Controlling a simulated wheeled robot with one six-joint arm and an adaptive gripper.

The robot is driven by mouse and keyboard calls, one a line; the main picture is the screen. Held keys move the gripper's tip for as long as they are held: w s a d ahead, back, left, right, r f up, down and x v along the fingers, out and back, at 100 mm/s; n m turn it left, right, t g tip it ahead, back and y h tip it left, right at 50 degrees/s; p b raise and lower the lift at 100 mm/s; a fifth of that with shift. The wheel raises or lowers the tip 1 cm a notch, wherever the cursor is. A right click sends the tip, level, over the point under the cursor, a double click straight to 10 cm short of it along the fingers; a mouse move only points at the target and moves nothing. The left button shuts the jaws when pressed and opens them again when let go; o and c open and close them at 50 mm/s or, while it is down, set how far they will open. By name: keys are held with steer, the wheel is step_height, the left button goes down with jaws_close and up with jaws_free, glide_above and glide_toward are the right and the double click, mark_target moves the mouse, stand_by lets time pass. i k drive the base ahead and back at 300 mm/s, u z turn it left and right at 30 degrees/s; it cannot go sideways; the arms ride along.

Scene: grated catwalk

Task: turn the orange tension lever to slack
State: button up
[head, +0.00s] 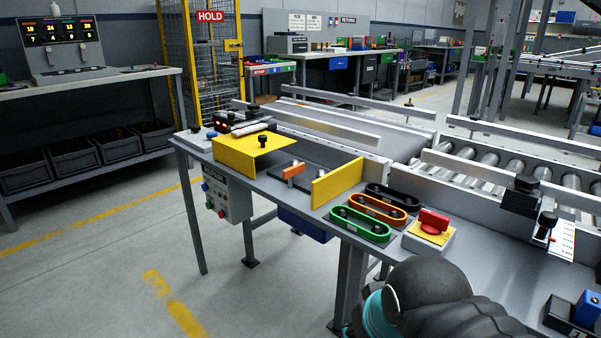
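The orange tension lever (293,171) sits on a dark plate (312,181) on the grey bench, between a yellow cover (250,150) and an upright yellow guard plate (338,182). Its orange handle lies roughly level; the slack marking cannot be read from here. A dark rounded part of my arm with a teal band shows at the bottom, right of centre. My gripper is not in view, so its distance from the lever cannot be told.
Green (357,224), orange (377,209) and black (392,196) loops lie right of the guard plate. A red knob (433,220) on a yellow-topped box stands near the front edge. Rollers (485,165) and metal rails run behind. Open floor (100,270) lies left.

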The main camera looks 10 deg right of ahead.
mark_target(289, 173)
steer(key=u, duration=0.05)
steer(key=k, duration=1.1)
steer(key=u, duration=0.9)
steer(key=i, duration=1.45)
steer(key=z, duration=0.85)
steer(key=i, duration=0.6)
steer(key=z, duration=0.65)
